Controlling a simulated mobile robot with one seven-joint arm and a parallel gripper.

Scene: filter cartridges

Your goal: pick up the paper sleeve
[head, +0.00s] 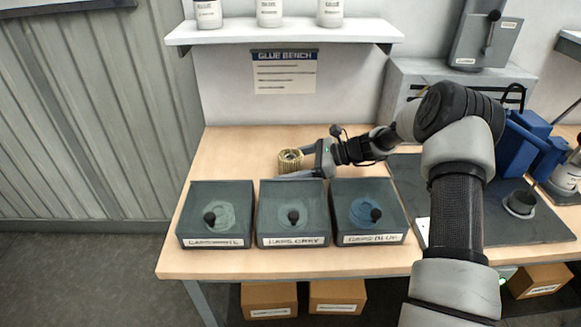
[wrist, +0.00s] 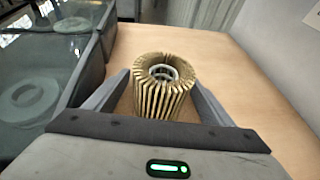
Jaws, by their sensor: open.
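The paper sleeve (head: 290,160), a tan pleated cylinder with a hollow centre, stands upright on the wooden bench behind the row of dark boxes. It also shows in the wrist view (wrist: 160,85), where its open top ring is visible. My gripper (head: 298,163) is open, and its two fingers lie on either side of the sleeve. In the wrist view a gap shows between the sleeve and the left finger, and the right finger is close beside it. The sleeve's lower part is partly hidden by my gripper's body in the wrist view.
Three lidded boxes, at left (head: 216,240), middle (head: 293,241) and right (head: 370,239), stand in front of the sleeve. A shelf with white bottles (head: 285,35) hangs above. A dark mat (head: 540,228) lies at right. The bench's back left (head: 235,150) is clear.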

